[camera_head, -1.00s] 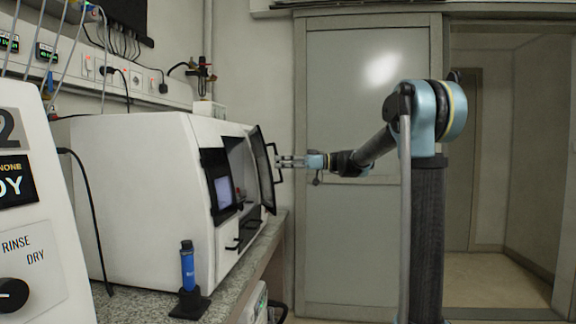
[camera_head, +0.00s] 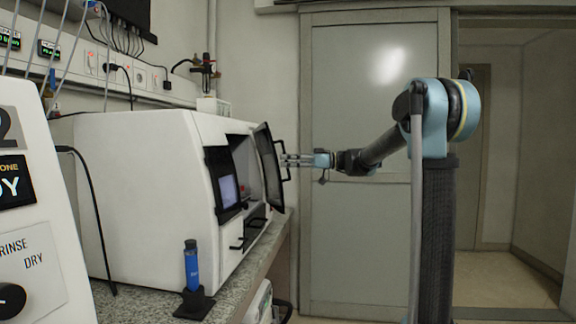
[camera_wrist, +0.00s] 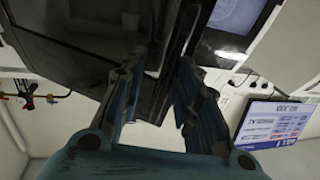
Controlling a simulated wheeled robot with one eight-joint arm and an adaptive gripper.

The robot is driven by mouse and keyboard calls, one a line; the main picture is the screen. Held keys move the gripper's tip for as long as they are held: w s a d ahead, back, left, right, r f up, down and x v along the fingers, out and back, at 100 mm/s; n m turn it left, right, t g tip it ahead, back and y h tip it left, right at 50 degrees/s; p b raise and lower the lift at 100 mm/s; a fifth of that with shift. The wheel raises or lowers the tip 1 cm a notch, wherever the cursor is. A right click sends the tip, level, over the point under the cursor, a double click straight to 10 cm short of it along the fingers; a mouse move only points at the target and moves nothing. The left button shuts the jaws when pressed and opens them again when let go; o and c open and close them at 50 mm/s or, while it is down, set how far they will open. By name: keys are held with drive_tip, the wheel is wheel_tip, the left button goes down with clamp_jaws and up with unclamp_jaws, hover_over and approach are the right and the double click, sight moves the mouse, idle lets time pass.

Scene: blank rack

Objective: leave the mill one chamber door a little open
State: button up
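The mill (camera_head: 150,190) is a white box on the bench, with a small screen on its dark front. Its dark chamber door (camera_head: 268,165) stands swung out, with part of the opening showing behind it. A dark handle (camera_head: 285,172) is on the door's outer side. My gripper (camera_head: 286,160) is at the handle, with its two fingers apart. In the wrist view my gripper (camera_wrist: 162,65) has one finger on each side of a dark upright part near the door (camera_wrist: 90,40). Contact with the handle is hard to see.
A white machine marked RINSE and DRY (camera_head: 30,240) stands at the near left. A blue tool in a black stand (camera_head: 190,275) is on the bench in front of the mill. A grey room door (camera_head: 365,230) is behind my arm. A blue-and-white display (camera_wrist: 273,125) shows at right in the wrist view.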

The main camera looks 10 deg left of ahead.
drive_tip(key=w+d, duration=0.2)
drive_tip(key=d, duration=1)
